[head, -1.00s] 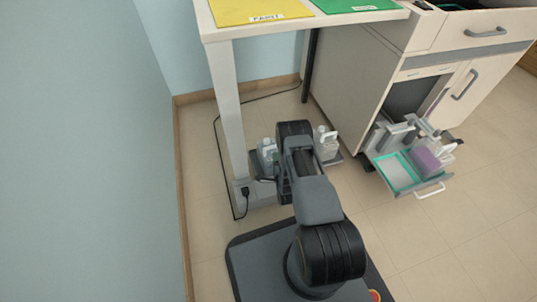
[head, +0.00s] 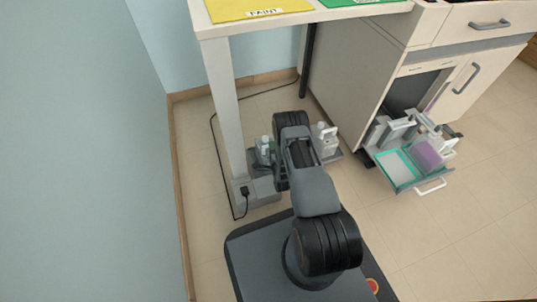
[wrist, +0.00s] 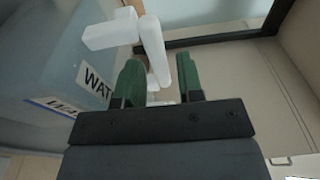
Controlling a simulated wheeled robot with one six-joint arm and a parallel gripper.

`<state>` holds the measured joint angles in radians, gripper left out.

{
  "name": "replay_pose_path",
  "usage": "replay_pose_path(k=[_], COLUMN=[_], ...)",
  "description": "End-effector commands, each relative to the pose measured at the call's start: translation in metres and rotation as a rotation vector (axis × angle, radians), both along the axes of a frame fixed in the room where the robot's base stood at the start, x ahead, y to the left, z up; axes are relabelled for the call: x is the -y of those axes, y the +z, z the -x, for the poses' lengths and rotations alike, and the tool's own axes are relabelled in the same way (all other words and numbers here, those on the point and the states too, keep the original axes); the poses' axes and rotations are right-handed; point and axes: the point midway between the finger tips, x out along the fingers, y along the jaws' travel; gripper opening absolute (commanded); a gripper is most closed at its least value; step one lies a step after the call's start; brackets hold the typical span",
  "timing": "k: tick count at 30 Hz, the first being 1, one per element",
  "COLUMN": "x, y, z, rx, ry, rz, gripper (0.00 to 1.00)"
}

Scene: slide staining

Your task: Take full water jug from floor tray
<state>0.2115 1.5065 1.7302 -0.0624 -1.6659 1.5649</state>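In the wrist view a bluish translucent jug (wrist: 60,55) with a label reading "WAT" fills the left side. A white handle (wrist: 153,48) stands just ahead of my gripper (wrist: 160,82), near the gap between its green fingertips. My gripper is open, and I see nothing clamped in it. In the head view, one container (head: 265,149) shows left of my arm and a whitish jug (head: 326,138) right of it. They are on a low floor tray (head: 334,157). My arm hides the middle of the tray and my gripper there.
A table leg (head: 225,110) and a base block with a plugged cable (head: 256,191) stand to the left. The tabletop (head: 290,15) overhangs behind. Floor at front right is clear.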

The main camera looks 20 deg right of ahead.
Motion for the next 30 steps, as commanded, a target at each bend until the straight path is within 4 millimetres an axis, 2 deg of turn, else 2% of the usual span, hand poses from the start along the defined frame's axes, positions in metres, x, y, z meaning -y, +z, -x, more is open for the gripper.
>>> replay_pose_path(k=[2, 10, 30], x=[0.0, -0.0001, -0.0003], y=[0.0, 0.0, -0.0002], z=[0.0001, 0.0002, 0.0003], rx=[0.0, 0.0, -0.001], ry=[0.0, 0.0, 0.001], rz=[0.0, 0.0, 0.0], gripper=[0.27, 0.01, 0.0])
